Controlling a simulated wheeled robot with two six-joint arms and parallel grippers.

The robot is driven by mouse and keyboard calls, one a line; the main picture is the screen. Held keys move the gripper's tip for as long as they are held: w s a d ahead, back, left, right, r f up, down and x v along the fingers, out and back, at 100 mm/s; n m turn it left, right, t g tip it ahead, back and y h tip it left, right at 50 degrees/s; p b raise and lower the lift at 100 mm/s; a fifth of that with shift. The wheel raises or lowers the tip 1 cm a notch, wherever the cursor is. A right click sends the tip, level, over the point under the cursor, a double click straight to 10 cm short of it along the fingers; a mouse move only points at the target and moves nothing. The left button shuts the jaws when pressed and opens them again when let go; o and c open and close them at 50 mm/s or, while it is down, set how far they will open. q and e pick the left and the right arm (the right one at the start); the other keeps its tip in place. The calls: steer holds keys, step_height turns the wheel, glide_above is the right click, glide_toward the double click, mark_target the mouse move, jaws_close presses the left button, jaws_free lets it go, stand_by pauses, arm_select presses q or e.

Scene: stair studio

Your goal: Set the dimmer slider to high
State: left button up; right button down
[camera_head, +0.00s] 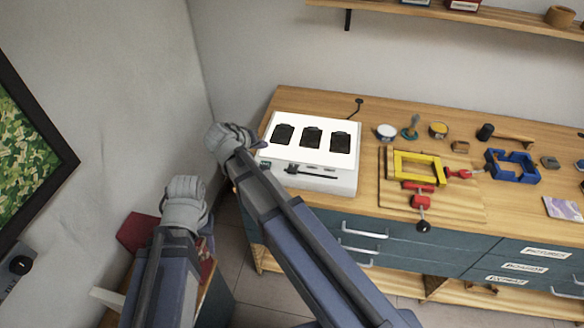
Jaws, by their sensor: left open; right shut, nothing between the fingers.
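A white box (338,181) with three black panels on its sloped top stands at the left end of the workbench. A dark slider-like bar (310,173) runs along its front face, with a darker block (291,169) near its left end; I cannot read its markings. My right gripper (236,138) is shut and empty, just left of the box; I cannot tell if it touches. My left gripper (186,194) is open, lower and further left, in front of the wall and away from the box. The fingertips of both are largely hidden by their own bodies.
The wooden bench top (470,217) holds a yellow frame (416,154), red clamps (422,198), a blue frame (512,167) and small pots. A plate with a black knob (20,265) is on the left wall. A red item (137,231) stands below my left gripper.

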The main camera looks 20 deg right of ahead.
mark_target(293, 169)
steer(key=c, duration=1.5)
jaws_free()
steer(key=shift+o, duration=0.6)
steer(key=shift+d+p, duration=0.3)
steer(key=shift+d, duration=0.05)
steer(key=o, duration=0.8)
steer(key=s+d+m+g+y+p, duration=0.1)
steer(key=d+y+p, duration=0.1)
steer(key=s+d+m+g+y+p, duration=0.1)
steer(key=d+m+g+y+p, duration=0.1)
steer(key=d, duration=0.1)
steer(key=s+d+m+g+y+p, duration=0.1)
steer(key=s+d+m+g+p, duration=0.1)
steer(key=shift+d+y, duration=0.25)
steer(key=shift+y, duration=0.15)
steer(key=shift+c, duration=0.2)
steer(key=shift+o, duration=0.7)
steer(key=shift+s+d+r+g+y, duration=0.15)
steer(key=shift+s+g+y, duration=0.15)
steer(key=shift+y, duration=0.4)
step_height(293, 169, down, 8)
steer(key=b, duration=0.7)
steer(key=shift+b, duration=0.35)
jaws_close()
